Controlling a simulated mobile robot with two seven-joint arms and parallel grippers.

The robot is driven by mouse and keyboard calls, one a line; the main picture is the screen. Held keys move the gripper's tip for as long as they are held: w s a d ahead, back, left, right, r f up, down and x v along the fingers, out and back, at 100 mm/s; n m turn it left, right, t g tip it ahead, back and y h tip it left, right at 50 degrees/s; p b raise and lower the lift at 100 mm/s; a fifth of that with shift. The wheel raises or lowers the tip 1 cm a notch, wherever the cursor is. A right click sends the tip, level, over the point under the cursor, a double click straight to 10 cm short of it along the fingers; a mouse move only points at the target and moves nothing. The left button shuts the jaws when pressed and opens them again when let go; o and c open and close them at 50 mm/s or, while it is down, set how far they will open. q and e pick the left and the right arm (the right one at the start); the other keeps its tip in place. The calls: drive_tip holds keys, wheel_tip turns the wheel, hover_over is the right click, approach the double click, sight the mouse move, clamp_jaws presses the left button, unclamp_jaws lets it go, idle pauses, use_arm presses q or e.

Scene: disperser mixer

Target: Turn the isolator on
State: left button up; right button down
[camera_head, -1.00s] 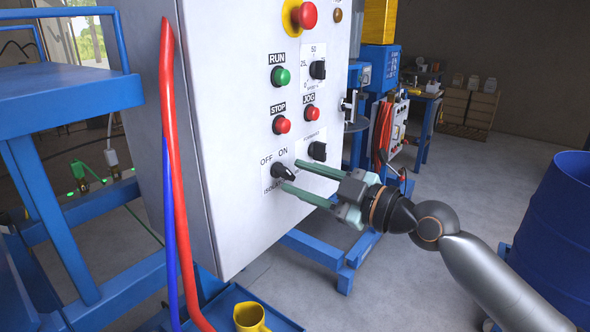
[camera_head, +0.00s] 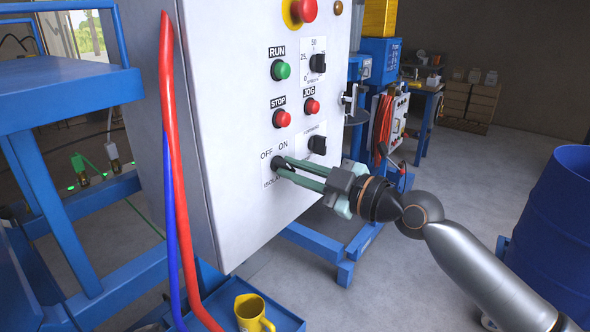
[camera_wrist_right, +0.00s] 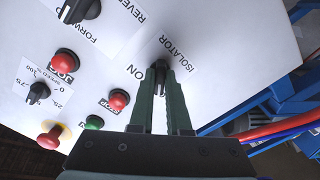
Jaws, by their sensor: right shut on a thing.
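The isolator (camera_head: 279,163) is a black rotary knob low on the white control panel, with OFF and ON labels above it. It also shows in the right wrist view (camera_wrist_right: 162,68), between the fingertips. My right gripper (camera_head: 283,167) has its two green fingers at the knob, shut on it, one on each side. In the right wrist view the right gripper (camera_wrist_right: 163,85) reaches the knob from below. The fingers partly hide the knob, so its exact angle is hard to read. My left gripper does not show.
Above the isolator are a green RUN button (camera_head: 280,70), a red STOP button (camera_head: 281,118), a red JOG button (camera_head: 312,105) and other black knobs. Red and blue hoses (camera_head: 168,150) hang at the panel's left edge. A yellow jug (camera_head: 250,313) stands below. A blue drum (camera_head: 555,225) is at right.

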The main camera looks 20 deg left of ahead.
drive_tip(key=shift+m, duration=0.4)
drive_tip(key=m, duration=0.6)
drive_tip(key=shift+m+p, duration=0.3)
drive_tip(key=m+p, duration=0.1)
drive_tip(key=m, duration=0.2)
drive_tip(key=shift+m, duration=0.3)
drive_tip(key=shift+m+p, duration=1.45)
drive_tip(key=shift+m, duration=1.05)
drive_tip(key=shift+s, duration=0.1)
drive_tip(key=c, duration=0.9)
unclamp_jaws()
drive_tip(key=shift+d, duration=0.1)
